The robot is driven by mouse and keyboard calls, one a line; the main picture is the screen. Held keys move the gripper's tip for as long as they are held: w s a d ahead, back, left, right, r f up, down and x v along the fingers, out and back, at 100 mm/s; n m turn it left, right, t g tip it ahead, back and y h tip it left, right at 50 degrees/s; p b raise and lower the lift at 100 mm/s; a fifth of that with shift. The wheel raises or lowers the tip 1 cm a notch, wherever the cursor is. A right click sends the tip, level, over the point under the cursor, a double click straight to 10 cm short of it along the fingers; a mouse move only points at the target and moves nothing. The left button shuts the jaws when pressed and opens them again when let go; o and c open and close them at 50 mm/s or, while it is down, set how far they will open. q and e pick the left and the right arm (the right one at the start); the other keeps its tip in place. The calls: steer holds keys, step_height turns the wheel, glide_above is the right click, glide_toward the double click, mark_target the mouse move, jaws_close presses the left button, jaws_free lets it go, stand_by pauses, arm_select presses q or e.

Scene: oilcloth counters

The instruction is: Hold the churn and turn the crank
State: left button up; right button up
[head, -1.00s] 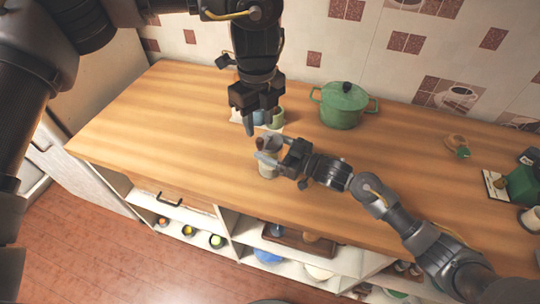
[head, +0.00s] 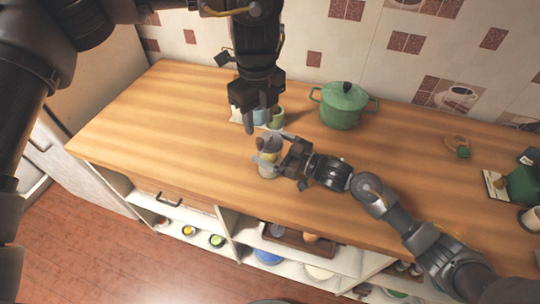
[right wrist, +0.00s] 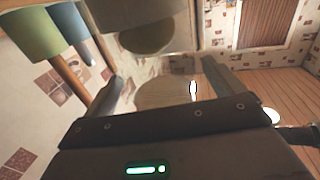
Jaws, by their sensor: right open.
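The churn (head: 268,170), a small clear jar with a grey top, stands upright on the wooden counter. A dark knob (head: 262,147), seemingly the crank's, shows at its top. My right gripper (head: 272,147) is open at the churn's upper part, coming from the right, its fingers apart. In the right wrist view its fingers (right wrist: 164,72) are spread, with a blurred clear body between and beyond them; I cannot tell whether they touch it. My left gripper (head: 262,128) points down just behind the churn, fingers apart and empty.
The counter's left part (head: 150,115) is clear. Open shelves lie below the front edge.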

steer(key=shift+d, duration=0.1)
steer(key=v, duration=1.2)
arm_select(q)
steer(key=shift+r, duration=0.1)
arm_select(e)
steer(key=shift+r, duration=0.15)
